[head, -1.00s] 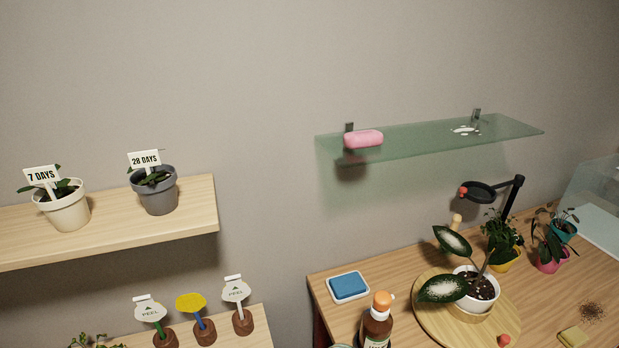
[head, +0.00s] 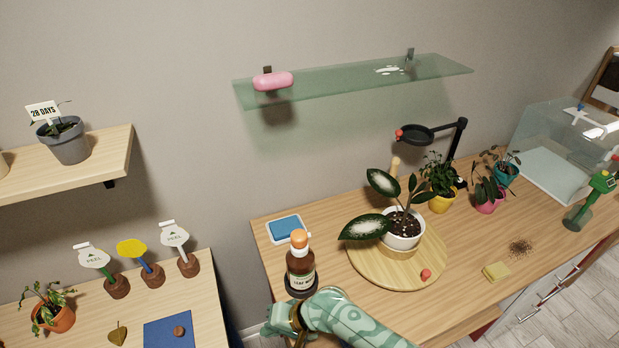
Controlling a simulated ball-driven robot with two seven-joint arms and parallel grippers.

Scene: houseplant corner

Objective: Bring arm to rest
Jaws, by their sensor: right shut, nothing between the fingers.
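My right arm, pale green with a darker swirl pattern, comes in at the bottom of the head view. Its gripper (head: 284,324) is at the bottom centre, near the front left edge of the right-hand wooden table (head: 455,290). The gripper is shut and empty. In the picture it is just below a brown bottle (head: 300,272) with an orange cap; the bottle stands upright on a dark round base. The fingertips are small and hard to make out. My left gripper is out of view.
A potted plant (head: 403,228) stands on a round wooden board (head: 425,270). A blue sponge in a white tray (head: 287,229) is behind the bottle. A glass shelf (head: 350,82) hangs above. Plant markers (head: 147,270) stand on the left table. A gap separates the tables.

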